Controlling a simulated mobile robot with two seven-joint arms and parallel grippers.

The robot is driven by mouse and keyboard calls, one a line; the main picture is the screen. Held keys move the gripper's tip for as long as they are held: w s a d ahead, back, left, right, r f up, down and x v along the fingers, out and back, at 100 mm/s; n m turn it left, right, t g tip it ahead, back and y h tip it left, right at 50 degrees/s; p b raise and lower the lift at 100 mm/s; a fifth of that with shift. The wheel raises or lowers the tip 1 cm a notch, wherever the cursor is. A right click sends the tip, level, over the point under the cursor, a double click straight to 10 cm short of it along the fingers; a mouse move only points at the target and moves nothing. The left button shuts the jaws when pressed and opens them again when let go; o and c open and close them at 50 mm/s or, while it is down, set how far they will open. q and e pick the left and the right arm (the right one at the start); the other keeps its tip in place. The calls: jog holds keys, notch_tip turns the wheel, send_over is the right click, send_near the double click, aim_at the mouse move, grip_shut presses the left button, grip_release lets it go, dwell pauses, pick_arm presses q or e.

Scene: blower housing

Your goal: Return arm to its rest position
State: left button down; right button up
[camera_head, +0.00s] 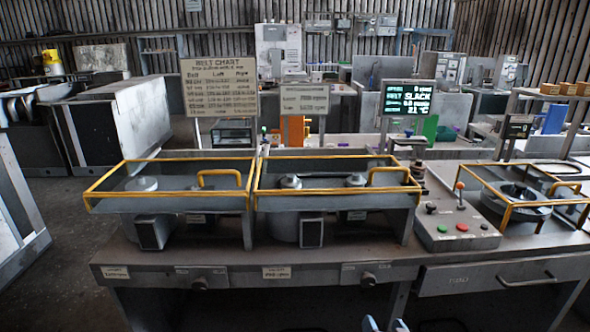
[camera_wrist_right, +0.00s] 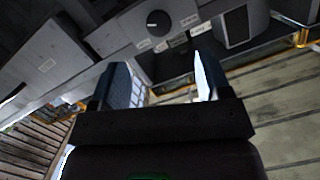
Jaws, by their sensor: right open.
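My right gripper (camera_head: 385,325) shows only as small fingertips at the bottom edge of the head view, below the front of the bench (camera_head: 345,249). In the right wrist view my right gripper (camera_wrist_right: 160,85) is open, with nothing between its two fingers. The bench front with a dark round knob (camera_wrist_right: 158,22) lies beyond the fingers, apart from them. The same knob (camera_head: 368,279) shows in the head view above the fingertips. The rest of my right arm is hidden. My left gripper is in neither view.
Two yellow-framed guards (camera_head: 170,208) (camera_head: 335,207) stand on the bench. A control panel (camera_head: 455,222) with buttons and a lever is to their right. A drawer (camera_head: 490,276) with a protruding handle is at the front right. A belt chart (camera_head: 219,87) and a screen reading SLACK (camera_head: 408,98) stand behind.

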jog(key=s+d+f+n+g+h, duration=0.1)
jog(key=s+d+f+g, duration=0.1)
jog(key=s, duration=1)
jog(key=s+d+f+n+g, duration=0.2)
jog(key=s+d+f, duration=0.3)
jog(key=s, duration=0.7)
notch_tip(320, 180, down, 2)
jog(key=shift+s+g+h, duration=0.3)
jog(key=shift+g+h, duration=0.1)
jog(key=shift+g, duration=0.1)
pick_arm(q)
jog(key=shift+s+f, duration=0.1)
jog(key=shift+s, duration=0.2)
pick_arm(e)
jog(key=shift+d, duration=0.1)
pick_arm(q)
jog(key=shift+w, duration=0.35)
pick_arm(e)
jog(key=shift+w, duration=0.1)
